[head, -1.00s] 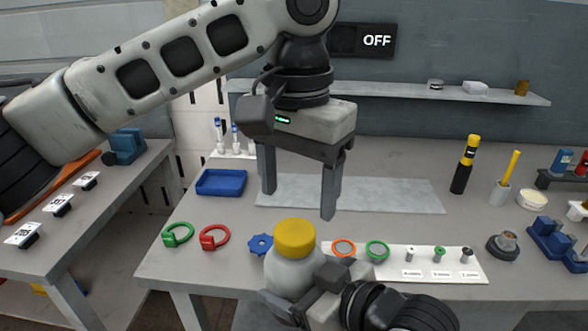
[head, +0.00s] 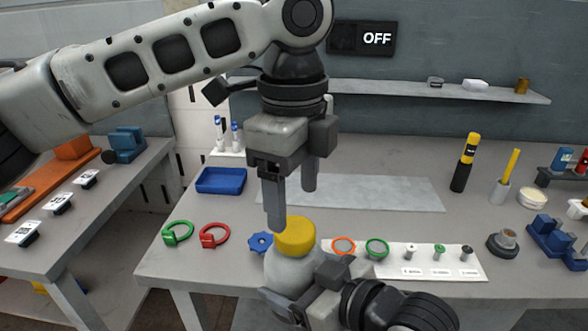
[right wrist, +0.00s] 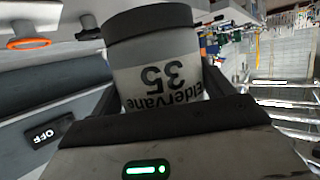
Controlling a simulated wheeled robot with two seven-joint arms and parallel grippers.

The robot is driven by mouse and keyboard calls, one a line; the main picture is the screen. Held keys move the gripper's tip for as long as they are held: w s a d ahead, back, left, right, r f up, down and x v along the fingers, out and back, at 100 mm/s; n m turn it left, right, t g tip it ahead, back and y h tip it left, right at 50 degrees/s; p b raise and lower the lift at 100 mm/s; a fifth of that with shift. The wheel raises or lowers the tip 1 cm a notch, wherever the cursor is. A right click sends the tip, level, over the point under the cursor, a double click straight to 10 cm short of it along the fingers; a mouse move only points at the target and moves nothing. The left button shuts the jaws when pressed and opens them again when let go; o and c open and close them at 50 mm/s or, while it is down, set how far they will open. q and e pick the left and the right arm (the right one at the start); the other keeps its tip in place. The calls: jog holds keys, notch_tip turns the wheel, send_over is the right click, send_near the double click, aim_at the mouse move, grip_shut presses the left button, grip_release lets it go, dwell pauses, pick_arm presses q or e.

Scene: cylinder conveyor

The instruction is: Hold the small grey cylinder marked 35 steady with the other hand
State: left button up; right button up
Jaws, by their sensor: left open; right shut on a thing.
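The small grey cylinder (head: 290,272) has a yellow cap (head: 296,235) and stands at the front of the head view. Its marking "35", with "Eldervane" printed beside it, shows upside down on the cylinder (right wrist: 158,78) in the right wrist view. My right gripper (head: 308,290) is shut around the cylinder's body. My left gripper (head: 292,208) is open, fingers down, just above and behind the cap. One fingertip overlaps the cap's left edge in the picture; I cannot tell whether it touches. Part of the body is hidden by the right gripper.
Behind the cylinder is a workbench with a bare grey plate (head: 385,192) and a blue tray (head: 221,181).

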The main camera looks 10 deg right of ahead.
aim_at(295, 227)
pick_arm(q)
jog(key=shift+f, duration=2.7)
jog(key=c, duration=1)
jog(key=n, duration=0.9)
jog(key=shift+n, duration=0.3)
jog(key=shift+r, duration=0.25)
jog(key=shift+r, duration=0.95)
